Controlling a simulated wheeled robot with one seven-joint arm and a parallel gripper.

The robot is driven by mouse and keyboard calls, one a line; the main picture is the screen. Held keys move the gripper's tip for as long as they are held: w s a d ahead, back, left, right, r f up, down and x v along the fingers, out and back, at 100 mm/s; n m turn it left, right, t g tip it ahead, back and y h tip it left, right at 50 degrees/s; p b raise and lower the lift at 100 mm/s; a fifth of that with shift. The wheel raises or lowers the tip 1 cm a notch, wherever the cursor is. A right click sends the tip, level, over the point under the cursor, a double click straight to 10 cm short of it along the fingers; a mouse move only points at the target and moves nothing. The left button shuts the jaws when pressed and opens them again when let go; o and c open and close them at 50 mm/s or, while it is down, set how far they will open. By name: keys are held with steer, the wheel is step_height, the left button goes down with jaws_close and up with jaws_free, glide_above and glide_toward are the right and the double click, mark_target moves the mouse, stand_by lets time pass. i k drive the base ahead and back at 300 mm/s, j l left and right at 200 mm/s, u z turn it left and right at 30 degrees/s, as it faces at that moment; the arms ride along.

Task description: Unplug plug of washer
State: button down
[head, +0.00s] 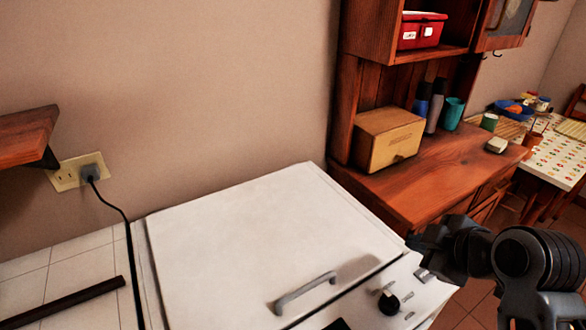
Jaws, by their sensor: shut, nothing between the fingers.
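The black plug (91,172) sits in a cream wall outlet (68,173) at the left, below a wooden shelf. Its black cord (122,212) runs from the plug down to the right along the left side of the washer. The washer (250,235) is a white appliance with a flat top, a grey handle and a dark knob on its front panel. My gripper (424,272) is at the lower right, by the washer's right front corner, far from the plug. It is small and dark in this view; it is shut and empty.
A wooden shelf (28,137) juts out just above the outlet. A tiled counter (85,265) with a dark bar (65,302) lies at the lower left. A wooden hutch (440,170) with a box and cups stands right of the washer. The washer top is clear.

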mark_target(90, 172)
steer(key=u, duration=1.2)
